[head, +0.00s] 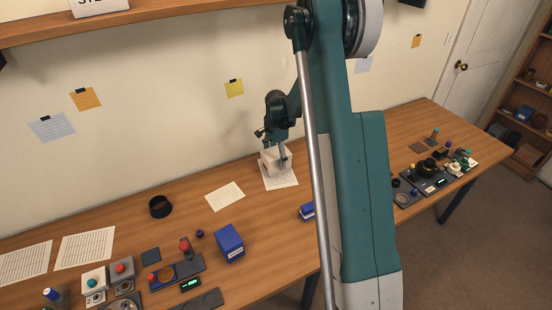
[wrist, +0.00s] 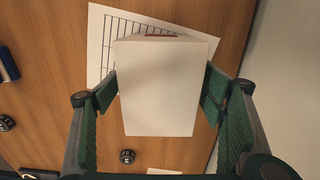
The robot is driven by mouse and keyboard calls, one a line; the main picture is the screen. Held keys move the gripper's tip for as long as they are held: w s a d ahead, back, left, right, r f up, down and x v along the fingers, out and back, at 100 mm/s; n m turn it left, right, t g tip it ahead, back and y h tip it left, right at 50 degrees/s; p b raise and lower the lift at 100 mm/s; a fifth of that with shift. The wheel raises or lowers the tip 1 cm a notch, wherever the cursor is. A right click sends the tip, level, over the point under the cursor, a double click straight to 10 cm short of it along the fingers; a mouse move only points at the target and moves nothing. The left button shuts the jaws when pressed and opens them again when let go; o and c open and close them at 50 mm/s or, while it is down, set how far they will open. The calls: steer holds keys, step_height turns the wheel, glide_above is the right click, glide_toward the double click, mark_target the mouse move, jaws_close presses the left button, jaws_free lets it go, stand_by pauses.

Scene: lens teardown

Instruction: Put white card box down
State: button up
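The white card box (wrist: 158,88) sits between the two green finger pads of my gripper (wrist: 160,92) in the wrist view. The pads meet its left and right sides, so the gripper looks shut on it. In the head view the box (head: 269,161) is at the back of the table, over a printed sheet (head: 283,181), with my gripper (head: 277,156) around it from above. The fingers hide part of the box. I cannot tell whether its underside touches the sheet or hangs just above it.
A blue box (head: 229,243) and a small blue item (head: 306,211) stand nearer the front. A black ring (head: 160,206) and another sheet (head: 225,196) lie left of the white box. Lens parts crowd the right end (head: 430,175). The wall is close behind.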

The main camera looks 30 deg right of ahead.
steer(key=shift+r, duration=0.2)
step_height(320, 180, up, 12)
steer(key=shift+f+p, duration=0.1)
steer(key=shift+p, duration=0.4)
stand_by(0.6)
steer(key=shift+s+a+r, duration=0.1)
steer(key=shift+a+r, duration=0.05)
steer(key=shift+r, duration=0.15)
steer(key=s+a+r+n+t, duration=0.2)
steer(key=s+a+r+n, duration=0.2)
steer(key=s+a+r, duration=0.4)
steer(key=s+a+r+n+t, duration=0.1)
steer(key=s+a+r+n, duration=0.35)
steer(key=s+r, duration=0.5)
steer(key=s+a+n+t, duration=0.2)
steer(key=s+a+n, duration=0.2)
steer(key=s, duration=0.7)
steer(key=s+a+n+t, duration=0.2)
steer(key=s+a+n, duration=0.3)
steer(key=s, duration=0.6)
steer(key=shift+a+r, duration=0.35)
steer(key=shift+a, duration=0.25)
